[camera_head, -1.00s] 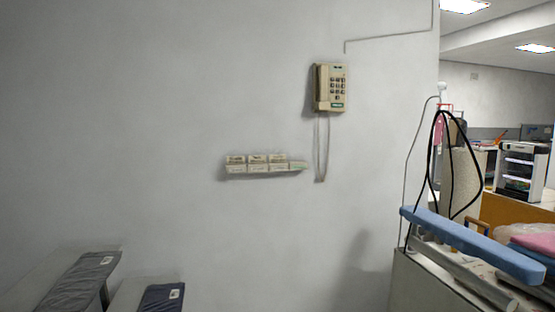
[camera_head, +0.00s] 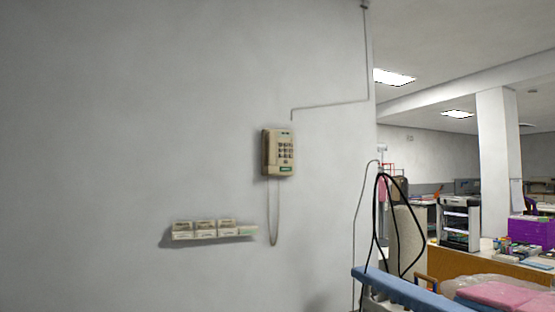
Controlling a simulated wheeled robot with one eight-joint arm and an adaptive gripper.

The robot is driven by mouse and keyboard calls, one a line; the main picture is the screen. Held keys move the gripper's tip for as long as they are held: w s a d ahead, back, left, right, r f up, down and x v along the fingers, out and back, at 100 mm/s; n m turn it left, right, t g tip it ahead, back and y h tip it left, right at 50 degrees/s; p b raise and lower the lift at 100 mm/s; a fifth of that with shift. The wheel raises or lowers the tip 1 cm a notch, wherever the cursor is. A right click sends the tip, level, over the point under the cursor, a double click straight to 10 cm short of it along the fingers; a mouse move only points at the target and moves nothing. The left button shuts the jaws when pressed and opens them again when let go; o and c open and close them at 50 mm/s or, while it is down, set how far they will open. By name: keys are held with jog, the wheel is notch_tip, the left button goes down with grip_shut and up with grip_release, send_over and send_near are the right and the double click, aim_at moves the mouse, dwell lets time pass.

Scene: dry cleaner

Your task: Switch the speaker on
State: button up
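I cannot make out a speaker for certain in the head view. A beige box with a keypad (camera_head: 278,152), which looks like a wall phone, hangs on the grey wall, with a cord looping below it. My gripper is not in view.
A small wall shelf (camera_head: 212,231) holds several white card boxes. At the right are a blue ironing board (camera_head: 408,291), black hoses (camera_head: 402,225), pink folded cloth (camera_head: 505,297), a black-and-white shelf unit (camera_head: 460,222) and a purple crate (camera_head: 531,232) on a counter.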

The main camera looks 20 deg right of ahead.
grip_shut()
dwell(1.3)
